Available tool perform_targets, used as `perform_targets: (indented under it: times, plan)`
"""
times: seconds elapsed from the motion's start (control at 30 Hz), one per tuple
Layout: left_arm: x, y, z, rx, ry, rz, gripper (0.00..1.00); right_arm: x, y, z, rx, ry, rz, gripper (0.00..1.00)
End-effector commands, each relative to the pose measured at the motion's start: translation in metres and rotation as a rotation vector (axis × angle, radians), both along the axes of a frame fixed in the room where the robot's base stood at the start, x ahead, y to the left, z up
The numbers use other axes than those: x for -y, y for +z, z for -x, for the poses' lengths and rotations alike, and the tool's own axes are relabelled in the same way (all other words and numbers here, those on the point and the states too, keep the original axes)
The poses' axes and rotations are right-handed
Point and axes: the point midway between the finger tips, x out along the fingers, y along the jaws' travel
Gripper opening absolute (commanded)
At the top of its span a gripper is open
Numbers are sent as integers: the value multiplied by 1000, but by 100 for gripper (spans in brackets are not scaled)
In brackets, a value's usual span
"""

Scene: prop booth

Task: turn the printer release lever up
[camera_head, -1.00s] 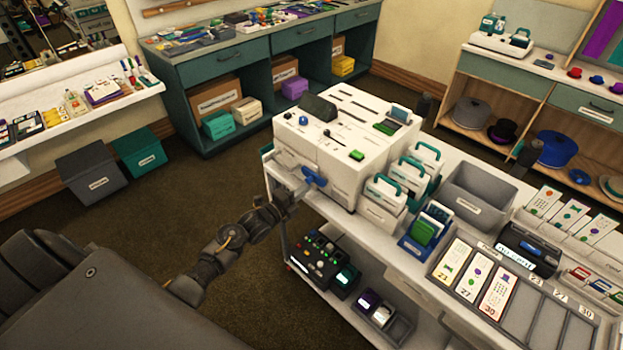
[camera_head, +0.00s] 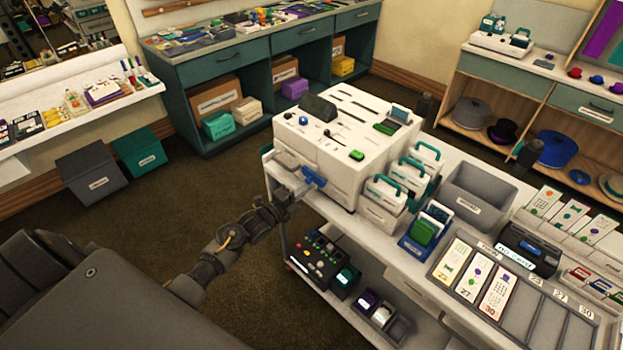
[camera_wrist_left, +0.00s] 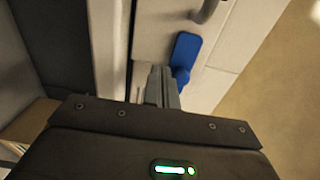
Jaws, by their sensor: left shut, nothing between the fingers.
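The white printer (camera_head: 345,165) stands on the left end of the white cart. Its blue release lever (camera_head: 314,178) is on the side facing my left arm. In the left wrist view the lever (camera_wrist_left: 185,50) has a wide end at the top and a narrower lower part. My left gripper (camera_head: 295,189) is beside the lever in the head view. In the left wrist view its fingertips (camera_wrist_left: 162,75) are together and empty, just left of the lever's lower part. I cannot tell for sure whether they touch it. My right gripper is not in view.
A grey handle (camera_wrist_left: 206,10) sticks out above the lever in the left wrist view. The cart (camera_head: 410,262) also carries card boxes, a grey bin (camera_head: 478,192) and a card tray. Its lower shelf holds a button box (camera_head: 322,258). The floor left of the cart is clear.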

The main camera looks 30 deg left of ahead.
Motion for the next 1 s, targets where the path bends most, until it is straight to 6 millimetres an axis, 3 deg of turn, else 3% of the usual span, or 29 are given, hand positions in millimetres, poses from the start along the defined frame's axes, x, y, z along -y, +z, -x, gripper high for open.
perform_targets:
  times: [1.0]
  plan:
    - [-6,11,-2,1,1,-1,0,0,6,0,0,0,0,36]
